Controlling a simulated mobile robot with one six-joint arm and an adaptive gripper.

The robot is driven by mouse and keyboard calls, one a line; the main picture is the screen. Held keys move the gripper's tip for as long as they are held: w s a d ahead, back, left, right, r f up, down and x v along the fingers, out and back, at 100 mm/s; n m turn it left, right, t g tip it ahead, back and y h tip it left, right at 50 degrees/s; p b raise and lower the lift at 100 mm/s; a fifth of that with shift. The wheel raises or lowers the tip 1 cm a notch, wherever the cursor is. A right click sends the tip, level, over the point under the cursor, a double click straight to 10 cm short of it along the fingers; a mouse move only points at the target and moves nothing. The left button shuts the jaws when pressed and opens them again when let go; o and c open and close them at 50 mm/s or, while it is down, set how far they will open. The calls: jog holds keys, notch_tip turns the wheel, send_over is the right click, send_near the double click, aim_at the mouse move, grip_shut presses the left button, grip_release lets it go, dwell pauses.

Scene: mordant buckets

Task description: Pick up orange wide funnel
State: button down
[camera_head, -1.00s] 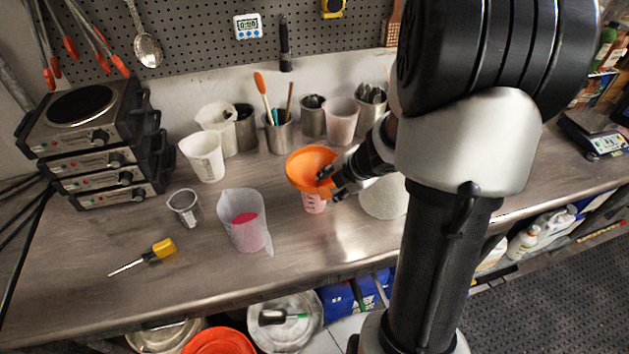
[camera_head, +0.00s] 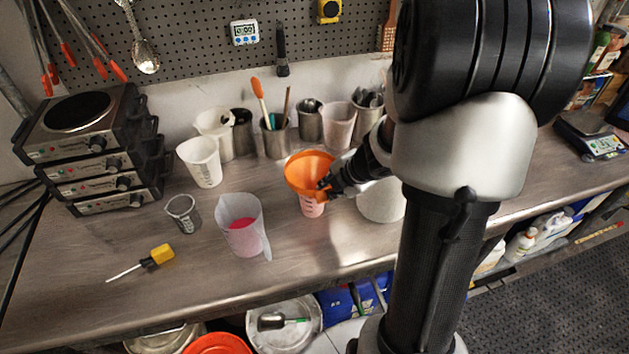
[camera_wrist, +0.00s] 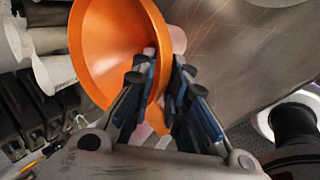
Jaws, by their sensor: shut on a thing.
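The orange wide funnel (camera_head: 309,170) sits over a small pink-tinted cup (camera_head: 312,205) on the metal bench, its wide mouth up. My gripper (camera_head: 326,185) reaches in from the right and is shut on the funnel's right side. In the wrist view the funnel (camera_wrist: 108,50) fills the upper left, and the gripper's fingers (camera_wrist: 160,72) close on its rim wall from both sides. The cup is partly hidden below the funnel, and I cannot tell whether the spout is inside it.
A beaker with pink liquid (camera_head: 242,225) and a small clear cup (camera_head: 183,213) stand to the left. A white round container (camera_head: 382,203) is close on the right, under my arm. Jugs and steel pots line the back. A yellow-handled screwdriver (camera_head: 157,256) lies front left.

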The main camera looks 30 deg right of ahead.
notch_tip(320, 180, up, 20)
jog(key=p, duration=1.4)
jog(key=shift+p, duration=0.35)
jog(key=shift+r, duration=0.1)
notch_tip(320, 180, up, 11)
jog(key=p, duration=1.3)
